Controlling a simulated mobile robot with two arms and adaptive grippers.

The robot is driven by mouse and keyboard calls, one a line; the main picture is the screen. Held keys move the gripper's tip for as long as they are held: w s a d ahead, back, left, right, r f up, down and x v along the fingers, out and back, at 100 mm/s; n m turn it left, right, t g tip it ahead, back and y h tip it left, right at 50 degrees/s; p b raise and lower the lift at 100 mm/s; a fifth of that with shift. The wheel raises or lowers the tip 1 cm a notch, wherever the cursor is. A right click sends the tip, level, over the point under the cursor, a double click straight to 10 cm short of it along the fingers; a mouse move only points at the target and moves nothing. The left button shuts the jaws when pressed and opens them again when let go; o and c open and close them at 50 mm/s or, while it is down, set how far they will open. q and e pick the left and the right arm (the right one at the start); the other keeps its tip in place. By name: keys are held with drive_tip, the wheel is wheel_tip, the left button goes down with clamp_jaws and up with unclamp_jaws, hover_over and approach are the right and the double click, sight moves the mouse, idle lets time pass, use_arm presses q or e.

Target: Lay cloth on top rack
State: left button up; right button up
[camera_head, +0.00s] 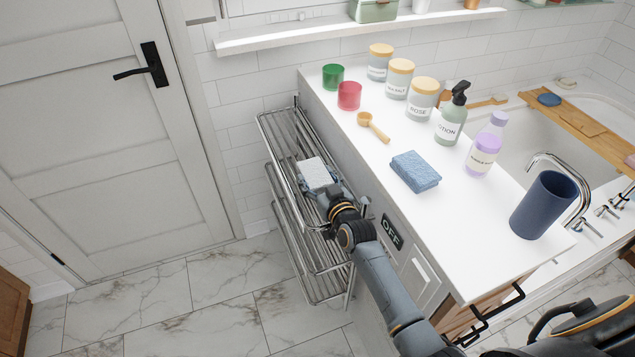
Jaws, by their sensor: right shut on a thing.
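A white folded cloth (314,171) is in the jaws of my right gripper (319,187). The gripper is shut on it and holds it over the top tier of the metal rack (275,138), near the counter's side. I cannot tell whether the cloth touches the rack's bars. The gripper's fingers partly hide the cloth's near edge. My left gripper is not in view.
A closed door (100,140) stands left. The marble floor (210,300) is clear.

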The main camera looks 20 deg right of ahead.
drive_tip(key=shift+f, duration=0.85)
drive_tip(key=shift+s, duration=0.1)
drive_tip(key=shift+r, duration=0.1)
drive_tip(key=o, duration=0.9)
drive_tip(key=shift+c, duration=0.2)
drive_tip(key=s, duration=0.4)
drive_tip(key=s+r, duration=0.1)
drive_tip(key=s, duration=0.7)
drive_tip(key=shift+d+r, duration=0.4)
